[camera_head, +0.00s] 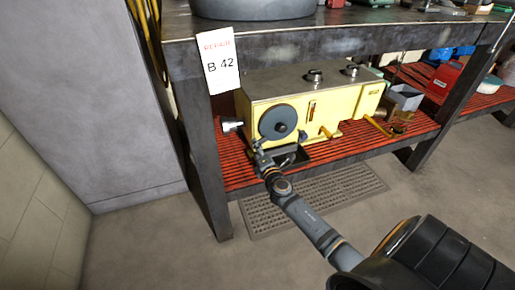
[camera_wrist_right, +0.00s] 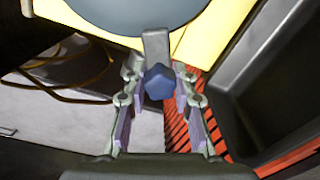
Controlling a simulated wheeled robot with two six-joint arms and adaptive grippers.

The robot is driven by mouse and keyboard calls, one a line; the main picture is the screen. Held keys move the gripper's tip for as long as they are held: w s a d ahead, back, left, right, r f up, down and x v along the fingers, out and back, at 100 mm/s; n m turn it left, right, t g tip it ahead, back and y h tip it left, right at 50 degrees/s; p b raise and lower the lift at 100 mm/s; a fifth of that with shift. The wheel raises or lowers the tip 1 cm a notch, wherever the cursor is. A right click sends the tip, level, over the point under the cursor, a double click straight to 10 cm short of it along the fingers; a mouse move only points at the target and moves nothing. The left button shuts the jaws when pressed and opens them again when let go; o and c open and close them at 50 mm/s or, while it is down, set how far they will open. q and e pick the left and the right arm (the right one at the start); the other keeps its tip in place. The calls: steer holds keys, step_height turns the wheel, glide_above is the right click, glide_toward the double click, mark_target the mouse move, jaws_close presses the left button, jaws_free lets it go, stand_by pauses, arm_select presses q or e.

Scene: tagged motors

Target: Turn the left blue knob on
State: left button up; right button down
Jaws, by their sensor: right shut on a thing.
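The yellow machine (camera_head: 300,105) sits on the red slatted lower shelf, with a large dark round wheel (camera_head: 278,122) on its front. In the right wrist view, a small faceted blue knob (camera_wrist_right: 158,82) hangs on a grey lever below the wheel's disc (camera_wrist_right: 135,12). My right gripper (camera_head: 262,156) reaches the machine's front left, just below the wheel. In the wrist view its fingers (camera_wrist_right: 158,102) stand on both sides of the blue knob and are shut on it. In the head view the gripper covers the knob. My left gripper is in neither view.
A black open tray (camera_head: 291,157) lies close to the right of my right gripper; its wall (camera_wrist_right: 245,75) also shows in the wrist view. The workbench top (camera_head: 330,38) overhangs the machine. A bench leg (camera_head: 203,165) stands at the left. A grey floor grate (camera_head: 335,190) lies in front.

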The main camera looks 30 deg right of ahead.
steer(key=c, duration=1)
jaws_free()
steer(key=shift+c, duration=0.2)
steer(key=shift+s, duration=0.1)
steer(key=v, duration=1.2)
steer(key=shift+f, duration=0.1)
